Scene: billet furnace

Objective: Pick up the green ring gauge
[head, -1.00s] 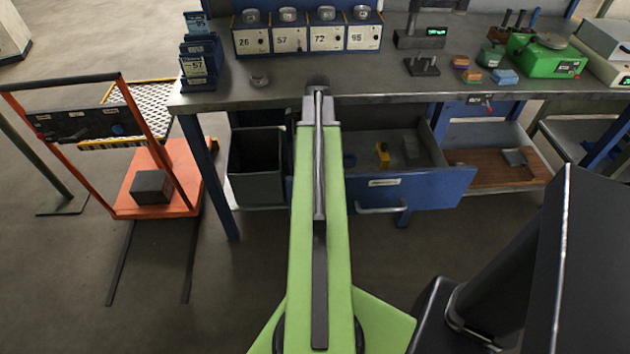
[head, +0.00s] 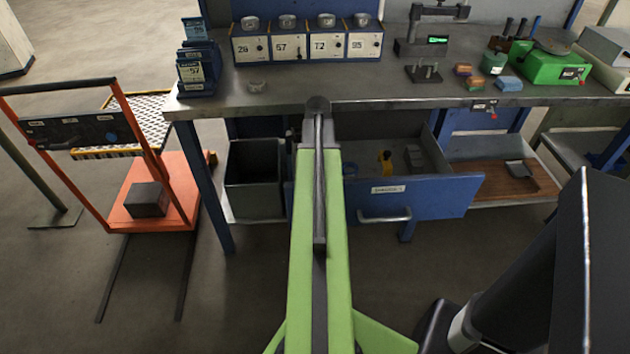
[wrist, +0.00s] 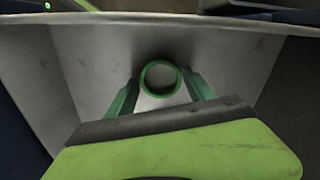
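The green ring gauge (wrist: 160,91) shows in the wrist view, close to a wall of a grey, steep-sided container. My gripper (wrist: 160,78) reaches down to it with its two green fingers spread, one on each side of the ring. Narrow gaps seem to separate the fingers from the ring. In the head view my own arm hides the gripper, and I cannot make out the green ring there. The open blue drawer (head: 430,196) under the bench lies beside and behind my arm.
The drawer also holds a yellow object (head: 386,160) and a grey block (head: 414,157). A dark open bin (head: 253,180) stands left of the drawer. The workbench top (head: 340,90) lies above, with numbered boxes (head: 305,47). An orange trolley (head: 165,190) stands at left.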

